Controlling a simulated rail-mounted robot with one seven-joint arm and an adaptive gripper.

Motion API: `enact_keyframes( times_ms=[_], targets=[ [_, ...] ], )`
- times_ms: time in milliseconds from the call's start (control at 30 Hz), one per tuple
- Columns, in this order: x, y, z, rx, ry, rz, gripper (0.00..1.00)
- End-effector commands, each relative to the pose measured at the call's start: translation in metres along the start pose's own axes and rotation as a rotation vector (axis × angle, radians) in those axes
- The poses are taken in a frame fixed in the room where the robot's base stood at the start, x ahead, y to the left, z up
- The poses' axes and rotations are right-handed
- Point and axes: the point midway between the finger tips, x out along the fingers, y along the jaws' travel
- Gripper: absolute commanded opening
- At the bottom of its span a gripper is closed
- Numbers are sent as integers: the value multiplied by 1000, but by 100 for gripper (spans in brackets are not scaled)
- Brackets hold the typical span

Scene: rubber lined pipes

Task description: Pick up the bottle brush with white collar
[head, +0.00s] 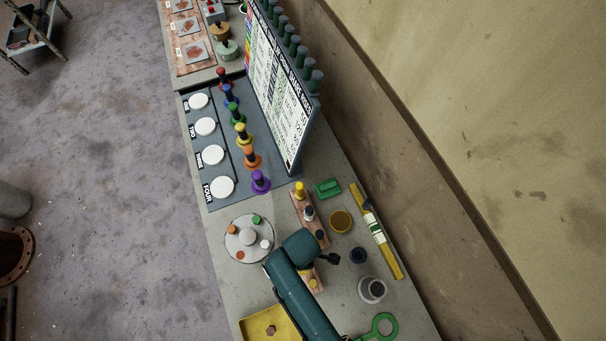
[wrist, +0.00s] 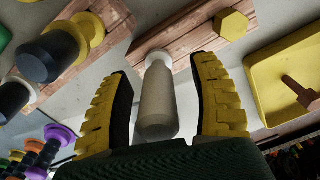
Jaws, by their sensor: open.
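The bottle brush (wrist: 157,108), a beige cylinder with a white collar (wrist: 158,57), stands out from a wooden block (wrist: 195,35) in the wrist view. My gripper (wrist: 165,68) is open, with one yellow ridged finger on each side of the brush. Gaps show between the brush and both fingers, wider on the right. In the head view my teal arm covers the brush, and my gripper's fingers cannot be made out there.
A yellow hex piece (wrist: 231,24) is on the same block. A dark bottle-shaped piece with a yellow collar (wrist: 50,55) stands to the left. A yellow tray (head: 262,326), a round grey plate (head: 236,254) and a yellow level (head: 388,252) lie around my arm.

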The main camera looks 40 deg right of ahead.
Motion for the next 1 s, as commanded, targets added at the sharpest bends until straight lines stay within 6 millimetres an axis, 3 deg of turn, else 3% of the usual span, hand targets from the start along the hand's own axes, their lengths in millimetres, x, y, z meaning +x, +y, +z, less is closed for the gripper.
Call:
enact_keyframes(
  times_ms=[267,600,1000],
  targets=[
    [5,0,0,0,1,1,63],
    [5,0,0,0,1,1,0],
    [2,1,0,0,3,3,0]
  ],
)
